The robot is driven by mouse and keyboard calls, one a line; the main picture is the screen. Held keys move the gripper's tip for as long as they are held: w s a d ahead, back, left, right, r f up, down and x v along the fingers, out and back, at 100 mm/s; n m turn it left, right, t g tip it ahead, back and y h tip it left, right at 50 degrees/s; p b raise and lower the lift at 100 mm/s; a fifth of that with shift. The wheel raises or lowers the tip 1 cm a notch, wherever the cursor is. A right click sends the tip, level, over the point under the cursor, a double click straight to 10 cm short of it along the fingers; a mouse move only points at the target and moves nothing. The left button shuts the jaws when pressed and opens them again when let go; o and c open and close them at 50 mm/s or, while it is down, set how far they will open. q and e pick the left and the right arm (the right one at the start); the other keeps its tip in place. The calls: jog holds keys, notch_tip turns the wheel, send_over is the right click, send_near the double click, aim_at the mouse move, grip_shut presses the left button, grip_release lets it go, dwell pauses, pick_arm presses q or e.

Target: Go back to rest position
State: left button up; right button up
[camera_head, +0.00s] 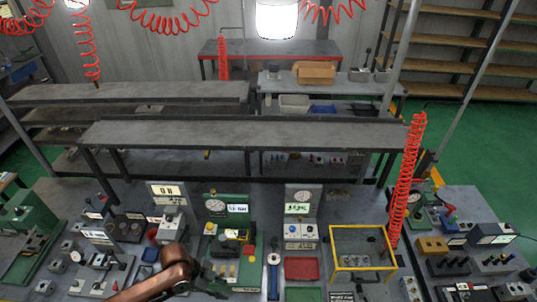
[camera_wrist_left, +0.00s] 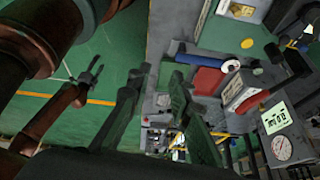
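My left gripper (camera_head: 212,284) shows dark at the bottom of the head view, at the end of my copper-coloured arm, over the front of the workbench. In the left wrist view its two dark fingers (camera_wrist_left: 158,100) stand apart with a gap between them. I see nothing held in the gap. My right gripper (camera_wrist_left: 92,76) shows small at the left of the left wrist view, above green floor; whether its fingers are open is too small to tell. It is not in the head view.
The bench below holds a green valve block (camera_head: 228,210), a grey block with gauge (camera_head: 301,205), a red tray (camera_head: 301,268) and a yellow frame (camera_head: 361,228). A red coiled hose (camera_head: 407,180) hangs at the right. Green floor (camera_head: 480,150) is clear at far right.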

pick_arm(q)
jog(key=s+a+f+n+t+y, duration=0.2)
jog(key=s+a+n+y, duration=0.1)
jog(key=s+a+n, duration=0.55)
jog(key=s+a+f+n+t+y, duration=0.25)
jog(key=s+a+n, duration=0.35)
jog(key=a+n, duration=0.5)
notch_tip(320, 180, down, 43)
jog(key=s+d+g+b, duration=0.1)
jog(key=d+g+b, duration=0.1)
jog(key=b, duration=1.1)
jog(key=s+f+b, duration=0.5)
jog(key=s+f, duration=0.5)
jog(key=f, duration=0.3)
jog(key=s+f+m+g+b, duration=0.1)
jog(key=s+f+b, duration=0.4)
jog(key=s+f, duration=0.5)
notch_tip(320, 180, down, 5)
jog(key=shift+a+r+b, duration=0.2)
jog(key=shift+b, duration=0.2)
pick_arm(e)
notch_tip(320, 180, down, 24)
jog(key=s, duration=0.2)
jog(key=shift+s, duration=0.3)
